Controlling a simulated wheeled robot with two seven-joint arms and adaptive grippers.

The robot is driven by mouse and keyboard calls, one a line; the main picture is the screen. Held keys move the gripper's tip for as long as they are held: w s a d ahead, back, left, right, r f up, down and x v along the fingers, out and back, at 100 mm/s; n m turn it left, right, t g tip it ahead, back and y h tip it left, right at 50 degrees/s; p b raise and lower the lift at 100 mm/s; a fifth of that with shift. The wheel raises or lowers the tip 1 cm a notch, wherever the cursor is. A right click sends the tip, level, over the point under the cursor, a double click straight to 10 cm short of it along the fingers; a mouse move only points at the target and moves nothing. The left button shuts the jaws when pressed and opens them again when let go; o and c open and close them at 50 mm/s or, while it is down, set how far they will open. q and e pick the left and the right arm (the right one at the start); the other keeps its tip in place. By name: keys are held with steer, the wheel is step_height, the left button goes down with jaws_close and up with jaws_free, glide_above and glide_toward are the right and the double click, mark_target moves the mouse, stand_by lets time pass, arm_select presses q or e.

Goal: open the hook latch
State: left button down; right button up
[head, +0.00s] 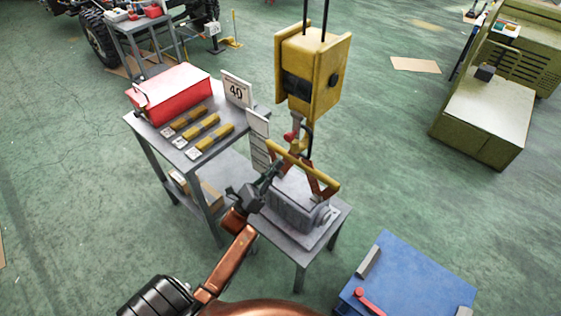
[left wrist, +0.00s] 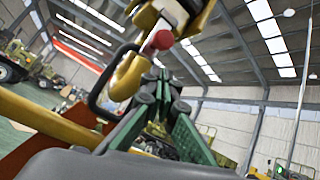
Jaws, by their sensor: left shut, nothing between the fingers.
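The yellow hoist block (head: 311,75) hangs from dark cables in the head view. Below it a small hook (head: 297,146) with a red part (head: 291,136) meets the yellow lifting beam (head: 303,166). My left gripper (head: 276,168) is shut and empty, just below the hook at the beam. Its fingertips (left wrist: 157,84) show close under the knob; contact cannot be told. My right gripper is not in view.
A grey machine part (head: 293,211) sits under the beam on a small table (head: 308,250). To its left a bench (head: 150,138) holds a red toolbox (head: 172,94), yellow blocks and a "40" sign (head: 237,89). A blue-topped cart (head: 412,284) stands at the lower right.

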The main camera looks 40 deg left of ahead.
arm_select(q)
steer(key=x, duration=0.8)
steer(key=shift+p, duration=0.35)
